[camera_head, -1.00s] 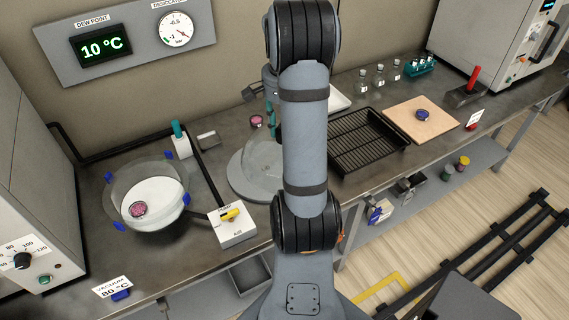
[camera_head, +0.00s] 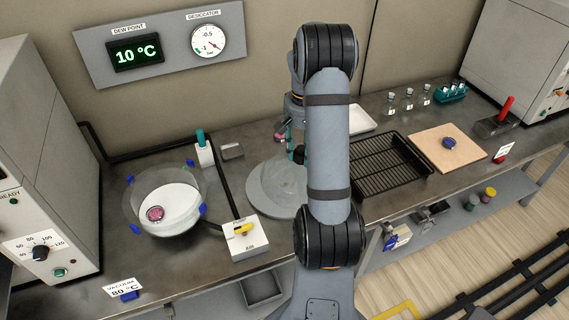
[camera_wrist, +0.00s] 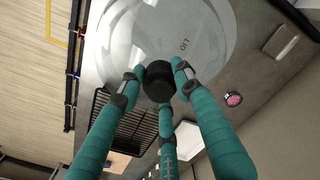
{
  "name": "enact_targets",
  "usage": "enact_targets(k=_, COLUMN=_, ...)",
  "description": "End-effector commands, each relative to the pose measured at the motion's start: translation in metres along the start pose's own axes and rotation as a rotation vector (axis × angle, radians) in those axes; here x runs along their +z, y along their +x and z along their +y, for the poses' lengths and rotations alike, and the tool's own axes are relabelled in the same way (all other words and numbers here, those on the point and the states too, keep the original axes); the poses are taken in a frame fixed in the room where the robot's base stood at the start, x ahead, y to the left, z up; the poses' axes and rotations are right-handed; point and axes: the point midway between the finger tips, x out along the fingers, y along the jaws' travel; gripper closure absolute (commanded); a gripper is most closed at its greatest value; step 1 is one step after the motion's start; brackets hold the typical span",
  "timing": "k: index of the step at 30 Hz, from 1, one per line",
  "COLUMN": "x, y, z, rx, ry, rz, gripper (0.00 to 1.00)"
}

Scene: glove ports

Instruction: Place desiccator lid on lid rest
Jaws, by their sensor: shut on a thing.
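The desiccator lid (camera_head: 287,176) is a clear glass dome with a black knob (camera_wrist: 158,88). My gripper (camera_wrist: 160,78) has its teal fingers closed around the knob; in the head view it is mostly hidden behind my arm. The lid is over the lid rest (camera_head: 257,203), a grey round disc on the bench. "LID" lettering shows through the glass in the wrist view. I cannot tell whether the lid's rim touches the rest. The open desiccator bowl (camera_head: 139,208) stands to the left, with a white plate and a pink dish (camera_head: 155,214) inside.
A valve box (camera_head: 243,240) with a yellow handle stands between bowl and rest. A black rack tray (camera_head: 390,165) lies close right of the rest, then a wooden board (camera_head: 447,148). Another pink-topped item (camera_wrist: 233,99) lies behind the rest. Bottles (camera_head: 408,99) stand farther back.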

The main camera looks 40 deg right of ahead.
Motion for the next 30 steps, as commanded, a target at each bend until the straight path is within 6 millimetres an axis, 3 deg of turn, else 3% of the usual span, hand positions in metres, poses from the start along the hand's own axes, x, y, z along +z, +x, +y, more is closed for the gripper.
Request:
enact_targets(k=3, x=-0.016, y=0.013, z=-0.022, rx=0.000, ry=-0.002, rz=-0.002, gripper=1.00)
enact_targets(k=10, x=-0.036, y=0.032, z=-0.046, rx=0.000, ry=0.001, rz=0.001, gripper=1.00)
enact_targets(k=14, x=-0.038, y=0.038, z=-0.049, rx=0.000, ry=0.003, rz=0.001, gripper=1.00)
enact_targets(k=22, x=-0.038, y=0.071, z=-0.049, rx=0.000, ry=0.002, rz=0.000, gripper=1.00)
enact_targets(k=30, x=-0.038, y=0.076, z=-0.049, rx=0.000, ry=0.004, rz=0.003, gripper=1.00)
